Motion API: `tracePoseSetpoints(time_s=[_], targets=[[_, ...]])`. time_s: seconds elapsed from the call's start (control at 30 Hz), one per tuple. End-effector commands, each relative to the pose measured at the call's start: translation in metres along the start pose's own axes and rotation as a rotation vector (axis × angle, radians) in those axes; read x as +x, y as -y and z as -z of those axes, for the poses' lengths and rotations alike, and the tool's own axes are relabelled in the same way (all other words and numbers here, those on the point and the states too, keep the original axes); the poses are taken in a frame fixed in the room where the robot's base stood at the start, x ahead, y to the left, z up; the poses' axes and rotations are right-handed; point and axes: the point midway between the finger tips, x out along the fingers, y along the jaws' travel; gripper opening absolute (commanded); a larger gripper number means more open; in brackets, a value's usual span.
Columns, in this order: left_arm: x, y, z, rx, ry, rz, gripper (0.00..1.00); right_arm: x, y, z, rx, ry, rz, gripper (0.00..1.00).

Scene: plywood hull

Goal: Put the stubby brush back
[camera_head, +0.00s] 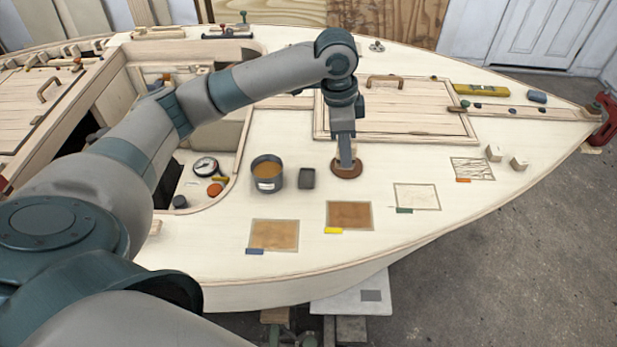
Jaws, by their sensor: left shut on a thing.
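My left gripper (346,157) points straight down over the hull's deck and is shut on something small. The fingers hide most of what they hold, so I cannot make out the stubby brush's shape clearly. A round brown disc-like piece (346,173) shows right under the fingertips, at deck level; I cannot tell whether it is part of the held thing or a rest beneath it. A small dark grey open holder (307,178) stands just left of the gripper. A dark pot of amber liquid (267,173) stands further left. My right gripper is out of view.
Brown patches (350,214) (274,235) and pale patches (417,197) (472,169) with coloured tabs lie on the front deck. Two small wooden blocks (494,153) (519,162) sit at the right. A handled hatch (400,110) lies behind the gripper. An open cockpit with a gauge (205,167) is left.

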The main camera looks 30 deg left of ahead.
Motion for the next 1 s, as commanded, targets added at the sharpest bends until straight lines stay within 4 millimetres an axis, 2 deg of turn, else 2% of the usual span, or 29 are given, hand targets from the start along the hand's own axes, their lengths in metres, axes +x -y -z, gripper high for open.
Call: tracePoseSetpoints(time_s=[0.17,0.27,0.7,0.83,1.0], targets=[[0.004,0.005,-0.008,-0.002,0.001,-0.001,0.0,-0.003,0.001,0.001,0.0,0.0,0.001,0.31],[0.009,0.013,-0.019,-0.004,0.003,-0.002,0.0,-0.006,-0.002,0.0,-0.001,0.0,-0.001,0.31],[0.045,0.061,-0.086,-0.004,0.002,-0.001,0.0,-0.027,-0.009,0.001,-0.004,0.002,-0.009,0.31],[0.052,0.07,-0.097,-0.002,0.0,-0.001,0.0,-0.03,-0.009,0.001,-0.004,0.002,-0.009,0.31],[0.056,0.072,-0.101,0.0,-0.001,0.0,0.0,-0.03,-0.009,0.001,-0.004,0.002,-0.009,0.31]])
